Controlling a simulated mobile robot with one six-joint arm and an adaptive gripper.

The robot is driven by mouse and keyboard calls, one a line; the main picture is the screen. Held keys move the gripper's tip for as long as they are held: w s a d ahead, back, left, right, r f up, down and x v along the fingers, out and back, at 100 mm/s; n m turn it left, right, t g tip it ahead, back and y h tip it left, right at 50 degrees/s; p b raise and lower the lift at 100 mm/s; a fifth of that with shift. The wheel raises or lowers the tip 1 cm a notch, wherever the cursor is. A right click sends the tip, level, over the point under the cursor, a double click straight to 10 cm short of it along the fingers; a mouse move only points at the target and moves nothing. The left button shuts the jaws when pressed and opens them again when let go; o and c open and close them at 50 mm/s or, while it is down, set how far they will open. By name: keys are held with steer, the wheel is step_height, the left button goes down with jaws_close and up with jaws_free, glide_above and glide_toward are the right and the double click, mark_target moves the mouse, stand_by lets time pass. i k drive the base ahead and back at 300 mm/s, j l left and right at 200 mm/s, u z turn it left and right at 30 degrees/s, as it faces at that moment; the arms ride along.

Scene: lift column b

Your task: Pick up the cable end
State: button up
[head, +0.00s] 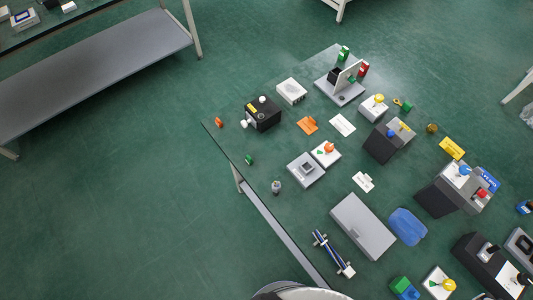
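A dark blue, stick-like piece with pale blocks at its ends (333,254) lies near the table's lower left edge. It may be the cable, but it is too small to be sure. Its lower right end is a white block (348,271). My gripper is not in view, so its place relative to the cable cannot be seen.
The green table (290,215) holds several boxes and switches. A grey flat box (362,226) and a blue translucent piece (407,226) lie right of the stick-like piece. A black box (263,116) stands at the far left. Open floor (130,200) lies left.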

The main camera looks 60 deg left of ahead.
mark_target(275, 185)
steer(key=u, duration=2.3)
steer(key=i+j+z, duration=0.1)
steer(key=j, duration=0.3)
steer(key=i+j+z, duration=0.1)
steer(key=j, duration=0.3)
steer(key=i, duration=0.05)
